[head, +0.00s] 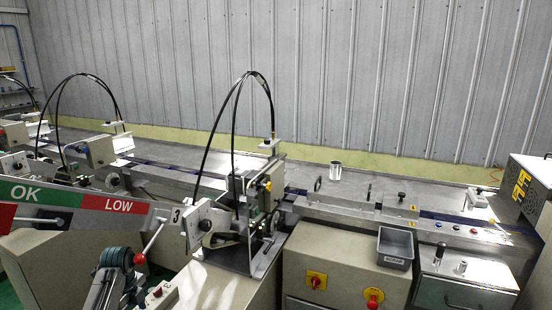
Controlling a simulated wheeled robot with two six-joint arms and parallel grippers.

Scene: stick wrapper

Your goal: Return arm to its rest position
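Neither of my arms nor grippers can be made out in the head view. The stick wrapper machine (335,250) fills the lower half of the view, with a long conveyor bed (350,206) running from the left to the right. A feeder unit (215,222) marked 3 stands near the middle, with black hoses (232,125) arching above it.
A small metal cup (336,171) stands on the table behind the conveyor. An empty-looking grey bin (395,247) hangs at the front. A red-knobbed lever (147,244) and an OK/LOW panel (75,200) are at the left. A vented box (528,188) is at the right.

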